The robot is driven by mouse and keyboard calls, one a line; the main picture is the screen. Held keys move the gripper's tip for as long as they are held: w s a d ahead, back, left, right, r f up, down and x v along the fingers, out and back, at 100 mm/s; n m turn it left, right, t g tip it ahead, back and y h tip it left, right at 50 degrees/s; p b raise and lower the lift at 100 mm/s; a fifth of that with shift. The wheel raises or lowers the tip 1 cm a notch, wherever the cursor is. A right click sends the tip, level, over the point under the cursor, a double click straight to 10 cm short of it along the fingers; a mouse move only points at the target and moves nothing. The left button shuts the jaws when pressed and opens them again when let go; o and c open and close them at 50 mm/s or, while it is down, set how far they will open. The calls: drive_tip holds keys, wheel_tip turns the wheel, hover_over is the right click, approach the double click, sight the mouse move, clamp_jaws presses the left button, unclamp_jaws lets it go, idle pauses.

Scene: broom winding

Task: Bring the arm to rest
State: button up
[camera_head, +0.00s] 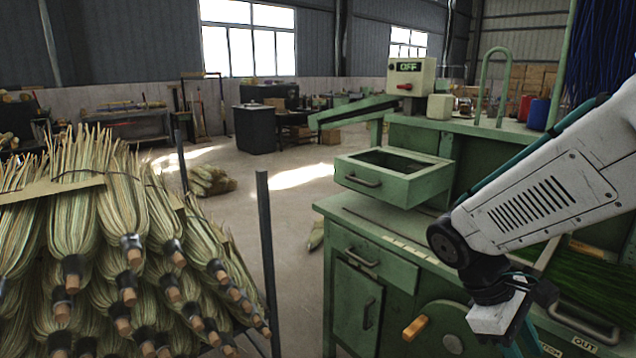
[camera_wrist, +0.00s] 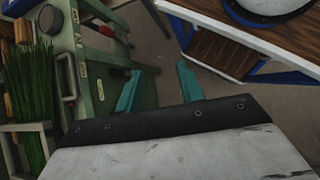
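My arm (camera_head: 545,200) reaches in from the right in the head view, bent down at the wrist in front of the green winding machine (camera_head: 375,253). My gripper (camera_wrist: 158,80) shows two teal fingers standing apart in the wrist view, with nothing between them but floor. In the head view the gripper is mostly cut off at the bottom edge. I cannot tell its exact gap to the machine.
Stacked broom heads (camera_head: 125,215) fill the left, beside a dark post (camera_head: 267,250). An open drawer (camera_head: 393,175) sits on the machine, under a control box (camera_head: 411,77) reading OFF. Green bristles (camera_wrist: 32,95) and a wooden-topped table (camera_wrist: 215,55) show in the wrist view.

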drive_tip(key=s+a+r+m+t+y, duration=0.5)
drive_tip(key=s+a+r+m+t, duration=0.1)
drive_tip(key=s+r+m, duration=0.1)
drive_tip(key=shift+s+r+y, duration=0.4)
drive_tip(key=shift+r, duration=0.45)
